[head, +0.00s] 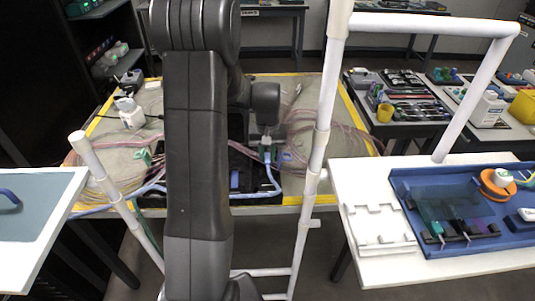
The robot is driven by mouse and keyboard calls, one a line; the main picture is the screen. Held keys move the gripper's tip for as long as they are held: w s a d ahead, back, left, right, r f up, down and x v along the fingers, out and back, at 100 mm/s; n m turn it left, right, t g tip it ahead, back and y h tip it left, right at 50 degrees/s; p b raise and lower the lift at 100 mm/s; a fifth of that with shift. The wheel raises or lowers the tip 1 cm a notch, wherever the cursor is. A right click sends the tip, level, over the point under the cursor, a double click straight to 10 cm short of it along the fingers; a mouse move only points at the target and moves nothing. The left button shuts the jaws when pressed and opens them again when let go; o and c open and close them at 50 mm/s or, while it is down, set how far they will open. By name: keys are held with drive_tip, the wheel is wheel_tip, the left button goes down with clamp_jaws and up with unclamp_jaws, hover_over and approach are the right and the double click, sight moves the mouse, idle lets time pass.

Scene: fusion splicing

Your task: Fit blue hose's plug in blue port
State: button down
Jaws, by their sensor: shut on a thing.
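My gripper (267,143) points down over the far table, right of my dark arm. It is shut on the end of the blue hose, where its plug is; the plug is small and mostly hidden by the jaws. The blue hose (274,184) hangs from the jaws, bends left along the table's near side and passes behind my arm. It shows again left of the arm (150,188). A dark tray or panel (240,160) lies under the gripper, partly covered by my arm. I cannot make out the blue port.
Pinkish cables (320,138) lie coiled on the yellow-edged table (330,85). White pipe rails (316,150) stand close on the right and left. A white side table holds a blue tray (460,247). A grey-blue panel (40,205) is at the left.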

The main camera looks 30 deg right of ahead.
sight(268, 157)
drive_tip(key=shift+f+b, duration=1)
drive_tip(key=shift+f, duration=0.7)
drive_tip(key=shift+f, duration=0.2)
drive_tip(key=shift+f+b, duration=0.3)
drive_tip(key=shift+b, duration=0.05)
drive_tip(key=shift+f, duration=0.4)
drive_tip(key=c, duration=1.3)
unclamp_jaws()
drive_tip(key=shift+c, duration=0.2)
drive_tip(key=shift+o, duration=0.5)
drive_tip(key=shift+a, duration=0.15)
